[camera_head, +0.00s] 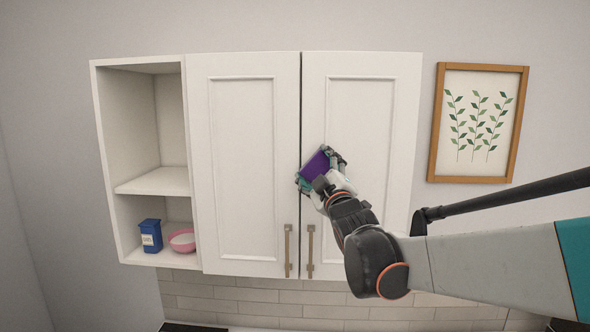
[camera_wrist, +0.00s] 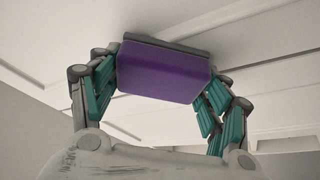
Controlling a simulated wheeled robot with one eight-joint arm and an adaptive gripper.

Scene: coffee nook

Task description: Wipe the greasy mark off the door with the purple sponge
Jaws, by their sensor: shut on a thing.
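The purple sponge (camera_head: 313,166) is up against the cabinet front, close to the gap between the two white doors. In the wrist view the sponge (camera_wrist: 162,72) shows its purple side, with a grey layer on the side facing the door. My gripper (camera_head: 322,165) is shut on the sponge, its teal-padded fingers on either side of it. The left door (camera_head: 241,160) and the right door (camera_head: 375,110) are both closed. I see no greasy mark on the visible door surfaces; the area behind the sponge and gripper is hidden.
Two bar handles, left (camera_head: 288,250) and right (camera_head: 310,250), hang below my gripper. An open shelf (camera_head: 152,182) at left holds a blue box (camera_head: 150,236) and a pink bowl (camera_head: 182,241). A framed leaf picture (camera_head: 432,140) hangs at right.

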